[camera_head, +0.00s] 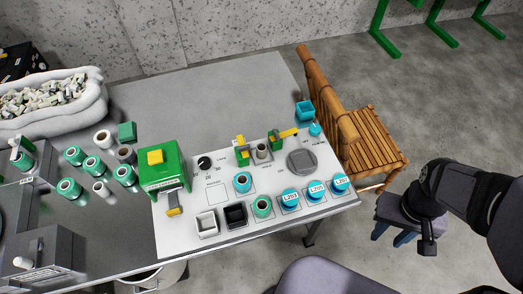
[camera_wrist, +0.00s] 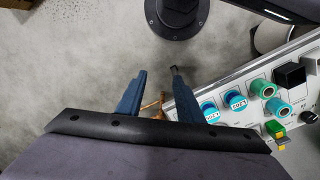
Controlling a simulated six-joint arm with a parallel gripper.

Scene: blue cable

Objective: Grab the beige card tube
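Several bare tubes in the camera_head view could be the beige card tube; I cannot tell which one is meant. A grey-beige tube (camera_head: 125,153) stands among teal spools at the left. A pale tube (camera_head: 103,138) is behind it and another pale tube (camera_head: 101,189) is in front. A small beige-grey tube (camera_head: 262,151) sits at the back of the white panel. My gripper (camera_head: 390,238) is right of the table, far from all of these. In the camera_wrist view my gripper (camera_wrist: 159,74) has its blue fingers apart with nothing between them.
The white panel (camera_head: 220,170) holds a green machine (camera_head: 162,168), teal spools, blue labelled caps (camera_head: 290,196) and small white and black boxes. The table's back is clear.

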